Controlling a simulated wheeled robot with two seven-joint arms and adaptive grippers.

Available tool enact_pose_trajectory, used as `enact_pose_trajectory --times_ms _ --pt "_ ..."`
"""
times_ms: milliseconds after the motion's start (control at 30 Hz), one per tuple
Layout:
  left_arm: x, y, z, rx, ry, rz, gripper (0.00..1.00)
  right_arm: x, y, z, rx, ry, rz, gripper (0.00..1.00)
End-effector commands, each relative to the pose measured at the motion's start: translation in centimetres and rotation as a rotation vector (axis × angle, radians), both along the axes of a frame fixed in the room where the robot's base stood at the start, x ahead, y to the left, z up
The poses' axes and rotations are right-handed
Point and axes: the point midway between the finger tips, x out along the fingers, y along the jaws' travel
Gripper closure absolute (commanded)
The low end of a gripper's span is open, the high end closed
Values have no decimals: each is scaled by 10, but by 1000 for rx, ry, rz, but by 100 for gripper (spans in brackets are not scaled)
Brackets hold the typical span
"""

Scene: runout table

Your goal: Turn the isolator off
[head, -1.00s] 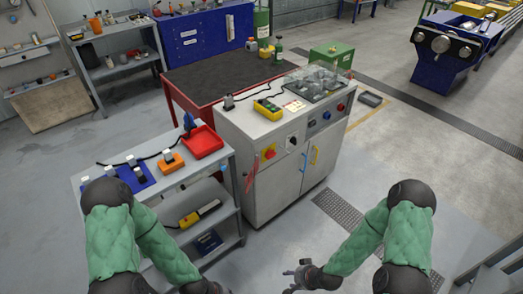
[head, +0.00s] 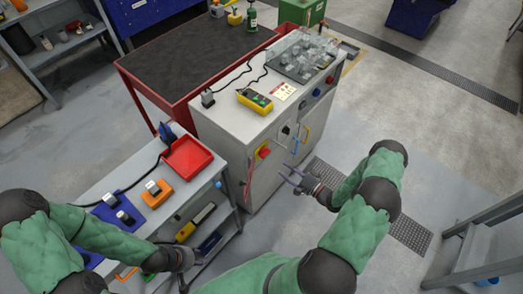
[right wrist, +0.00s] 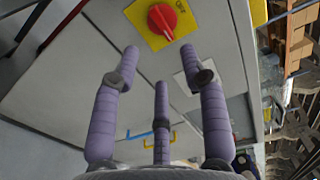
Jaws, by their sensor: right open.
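The isolator is a red rotary knob on a yellow plate (head: 263,152) on the upper front of the grey cabinet (head: 236,124). In the right wrist view the red knob (right wrist: 163,18) is at the top, beyond the fingertips; lettering shows beside it, but its setting is unclear. My right gripper (head: 289,172) is open and empty, in front of the cabinet and apart from the knob. Its spread purple fingers (right wrist: 166,70) also fill the right wrist view. My left gripper (head: 188,259) is low beside the trolley; its fingers are too unclear to judge.
A black switch (head: 286,130) and blue and yellow door handles (head: 306,133) are right of the isolator. A yellow meter (head: 255,101) lies on the cabinet top. The trolley (head: 205,180) with a red tray (head: 187,158) stands at left. Floor right of the cabinet is open.

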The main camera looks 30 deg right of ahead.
Motion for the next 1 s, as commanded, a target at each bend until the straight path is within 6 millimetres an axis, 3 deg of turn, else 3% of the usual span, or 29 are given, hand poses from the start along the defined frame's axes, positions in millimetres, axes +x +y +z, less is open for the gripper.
enact_pose_trajectory --times_ms 500,700,1000 --pt "0 0 -9 0 0 0 60 77 33 -1 -3 0 3 56" --pt "0 0 -11 0 0 0 60 91 39 -1 -3 1 1 56" --pt "0 0 -11 0 0 0 60 94 39 0 -3 2 -1 56"
